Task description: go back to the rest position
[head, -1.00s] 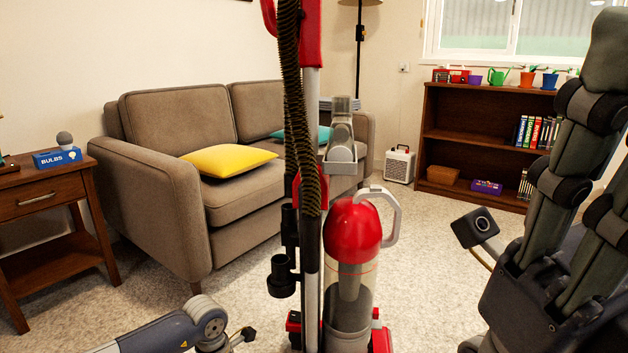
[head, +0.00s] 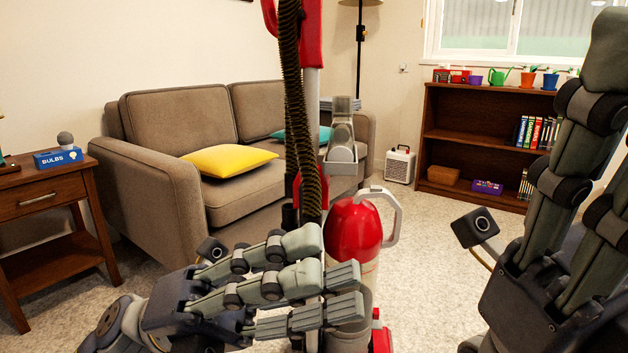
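My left gripper (head: 322,276) is low in the middle of the head view, its grey fingers stretched out to the right. It looks open, and I see nothing held in it. It covers the lower part of a red and grey upright vacuum cleaner (head: 352,228); I cannot tell whether they touch. My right gripper (head: 608,110) stands at the right edge with its long fingers pointing up. It looks open, with nothing seen between the fingers, though part of it is cut off by the frame.
A brown sofa (head: 172,125) with a yellow cushion (head: 230,160) stands behind on the left. A wooden side table (head: 50,195) with a blue bulb box (head: 58,157) is at the far left. A bookcase (head: 465,125) and a small white heater (head: 400,164) stand at the back right. Pale carpet lies between.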

